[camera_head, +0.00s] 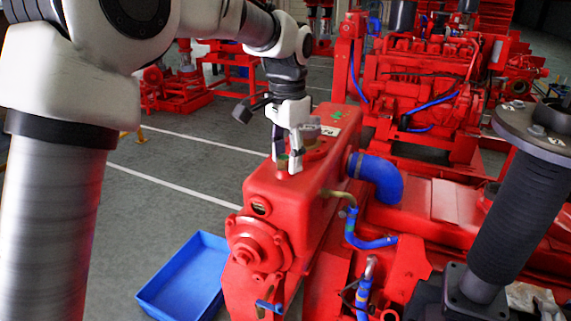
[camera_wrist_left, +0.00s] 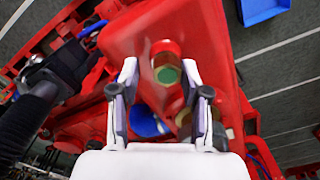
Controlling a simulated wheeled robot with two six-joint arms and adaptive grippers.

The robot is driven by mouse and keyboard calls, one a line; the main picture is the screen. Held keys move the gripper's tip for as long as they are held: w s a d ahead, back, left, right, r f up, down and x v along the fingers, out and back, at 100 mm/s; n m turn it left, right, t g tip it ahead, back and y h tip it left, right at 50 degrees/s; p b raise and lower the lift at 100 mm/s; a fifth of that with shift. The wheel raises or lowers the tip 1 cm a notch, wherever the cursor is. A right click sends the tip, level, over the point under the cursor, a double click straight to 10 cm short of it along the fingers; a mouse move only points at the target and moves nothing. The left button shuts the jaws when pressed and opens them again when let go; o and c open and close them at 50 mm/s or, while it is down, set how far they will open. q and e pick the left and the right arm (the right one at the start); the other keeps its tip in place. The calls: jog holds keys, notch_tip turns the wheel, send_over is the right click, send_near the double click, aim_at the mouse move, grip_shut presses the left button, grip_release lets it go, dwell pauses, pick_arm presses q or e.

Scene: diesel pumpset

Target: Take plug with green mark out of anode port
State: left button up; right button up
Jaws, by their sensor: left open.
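The plug with a green mark (camera_wrist_left: 167,75) sits in a round opening on top of the red tank (camera_head: 318,180). In the wrist view it lies between my left gripper's two fingers, with a gap on each side. My left gripper (camera_head: 289,164) is open, pointing down over the tank's top, and in the wrist view its fingertips (camera_wrist_left: 161,70) straddle the plug. Whether the fingers touch the plug is not seen. My right gripper is not in view.
A blue tray (camera_head: 178,278) lies on the floor left of the tank. A thick blue hose (camera_head: 376,177) leaves the tank's right side. A dark ribbed column with a flange (camera_head: 524,205) stands at the right. Red engine parts (camera_head: 420,85) fill the back. The floor at left is open.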

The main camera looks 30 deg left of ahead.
pick_arm(q)
jog(key=m, duration=0.6)
jog(key=shift+s+a+m, duration=0.1)
jog(key=shift+m, duration=0.2)
jog(key=m, duration=0.5)
jog(key=shift+s+a, duration=0.1)
jog(key=shift+s, duration=0.05)
jog(key=shift+a, duration=0.1)
jog(key=shift+w+a, duration=0.2)
jog(key=shift+w, duration=0.15)
grip_shut()
